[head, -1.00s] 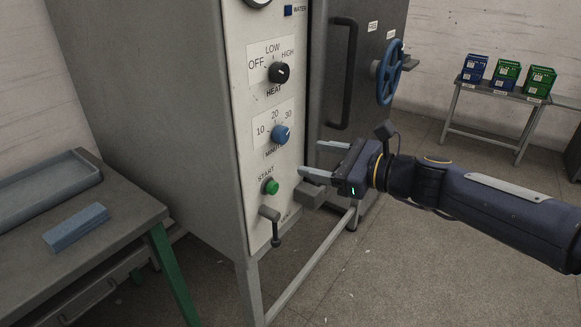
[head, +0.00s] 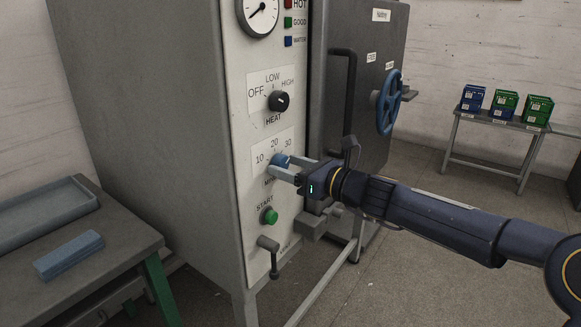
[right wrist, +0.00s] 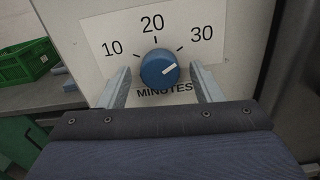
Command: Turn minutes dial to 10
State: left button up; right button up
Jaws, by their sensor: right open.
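The minutes dial (head: 279,161) is a round blue knob on the white front panel, with 10, 20 and 30 printed around it. In the right wrist view the dial (right wrist: 160,69) has a white pointer aimed right and slightly up, near the 30 side. My right gripper (head: 284,168) is at the panel, open. In the right wrist view its two fingers stand left and right of the dial, with visible gaps, so they appear not to touch it. In the head view the gripper partly covers the dial and its label. My left gripper is not in view.
The black heat knob (head: 278,101) is above the dial. The green start button (head: 268,215) and a grey lever (head: 269,247) are below. A dark door with a handle and blue handwheel (head: 388,102) is to the right. A grey table (head: 110,262) stands left.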

jog(key=c, duration=1)
jog(key=shift+f, duration=0.1)
